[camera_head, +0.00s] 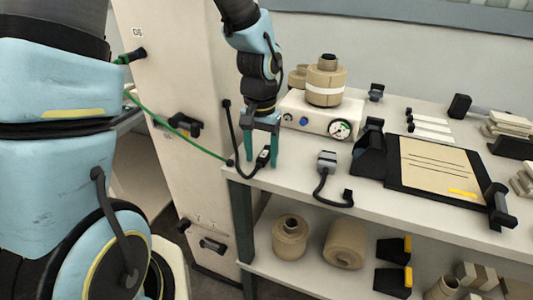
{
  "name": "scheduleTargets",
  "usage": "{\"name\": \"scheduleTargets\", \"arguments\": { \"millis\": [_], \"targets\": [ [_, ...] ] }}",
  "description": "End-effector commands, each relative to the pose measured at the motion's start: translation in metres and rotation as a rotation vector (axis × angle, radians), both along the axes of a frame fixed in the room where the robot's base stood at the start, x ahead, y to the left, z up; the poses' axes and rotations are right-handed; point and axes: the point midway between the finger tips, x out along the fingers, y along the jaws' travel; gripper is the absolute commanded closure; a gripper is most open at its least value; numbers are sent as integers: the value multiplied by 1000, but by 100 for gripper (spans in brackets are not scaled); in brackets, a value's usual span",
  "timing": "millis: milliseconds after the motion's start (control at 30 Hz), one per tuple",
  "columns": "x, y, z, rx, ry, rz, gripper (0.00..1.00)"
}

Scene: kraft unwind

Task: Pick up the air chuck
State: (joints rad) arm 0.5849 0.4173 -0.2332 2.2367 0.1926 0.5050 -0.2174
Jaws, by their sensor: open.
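My gripper (262,158) points down at the left end of the white table, with its two teal fingers apart. A small dark tool with a light patch, which looks like the air chuck (263,155), shows between the fingers. A black hose (236,160) curves from it up towards the pillar. I cannot tell whether either finger touches it. Part of it may be hidden by the fingers.
A white box with a gauge (340,129) stands behind the gripper, with a kraft roll (326,82) on top. A grey-headed device (326,161) with a black hose lies to the right. A green hose (185,135) runs from the left.

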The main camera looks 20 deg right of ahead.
Motion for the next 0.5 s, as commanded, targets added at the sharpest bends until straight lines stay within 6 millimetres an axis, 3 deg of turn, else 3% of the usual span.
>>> {"name": "scheduleTargets", "arguments": {
  "millis": [67, 500],
  "targets": [
    [0, 0, 0, 0, 0, 0, 41],
    [0, 0, 0, 0, 0, 0, 90]
  ]
}}
